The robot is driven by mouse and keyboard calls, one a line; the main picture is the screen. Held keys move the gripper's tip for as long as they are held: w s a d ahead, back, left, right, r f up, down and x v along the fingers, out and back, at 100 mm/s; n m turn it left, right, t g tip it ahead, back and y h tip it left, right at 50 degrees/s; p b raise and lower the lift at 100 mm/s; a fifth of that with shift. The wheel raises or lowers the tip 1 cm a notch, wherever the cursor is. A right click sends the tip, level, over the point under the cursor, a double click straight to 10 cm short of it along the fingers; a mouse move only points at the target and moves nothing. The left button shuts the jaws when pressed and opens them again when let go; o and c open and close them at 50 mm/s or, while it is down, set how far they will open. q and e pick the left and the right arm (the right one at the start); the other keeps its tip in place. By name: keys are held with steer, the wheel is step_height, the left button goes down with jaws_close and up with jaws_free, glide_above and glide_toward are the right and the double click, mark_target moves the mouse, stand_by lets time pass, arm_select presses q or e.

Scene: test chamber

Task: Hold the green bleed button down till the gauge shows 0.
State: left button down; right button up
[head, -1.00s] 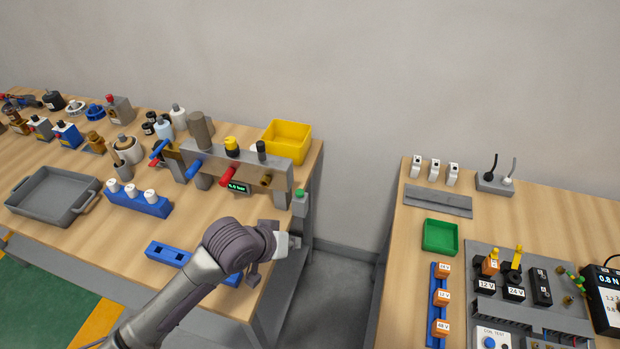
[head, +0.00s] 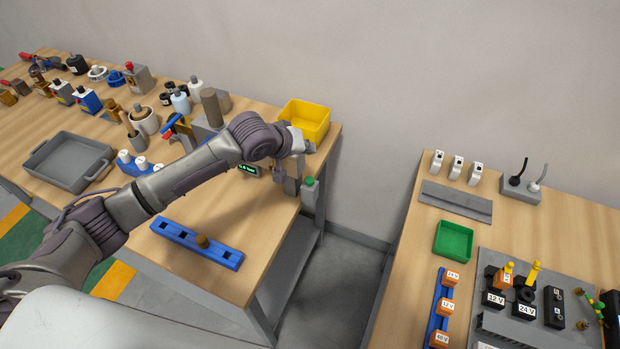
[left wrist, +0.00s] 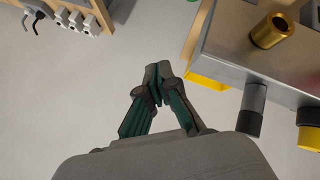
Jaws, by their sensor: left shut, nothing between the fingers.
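The gauge (head: 249,169) is a small dark display with green digits; part is hidden by my arm and the reading is too small to be sure of. My right gripper is not in view.
My left arm covers much of the manifold in the head view. A yellow bin (head: 305,118) stands behind it. A blue rack (head: 198,243) with a brown peg lies in front, and a grey tray (head: 70,190) at left. A gap separates the second bench (head: 400,290).

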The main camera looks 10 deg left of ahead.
arm_select(q)
steer(key=f, duration=0.1)
steer(key=b, duration=0.5)
glide_above(308, 180)
step_height(308, 180, down, 5)
steer(key=shift+s+f, duration=0.1)
steer(key=shift+f, duration=1.2)
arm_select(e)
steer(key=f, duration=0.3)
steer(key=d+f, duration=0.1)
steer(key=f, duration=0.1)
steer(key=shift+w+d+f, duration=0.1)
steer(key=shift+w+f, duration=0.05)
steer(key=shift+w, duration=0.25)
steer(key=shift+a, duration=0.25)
arm_select(q)
steer(key=shift+f, duration=0.4)
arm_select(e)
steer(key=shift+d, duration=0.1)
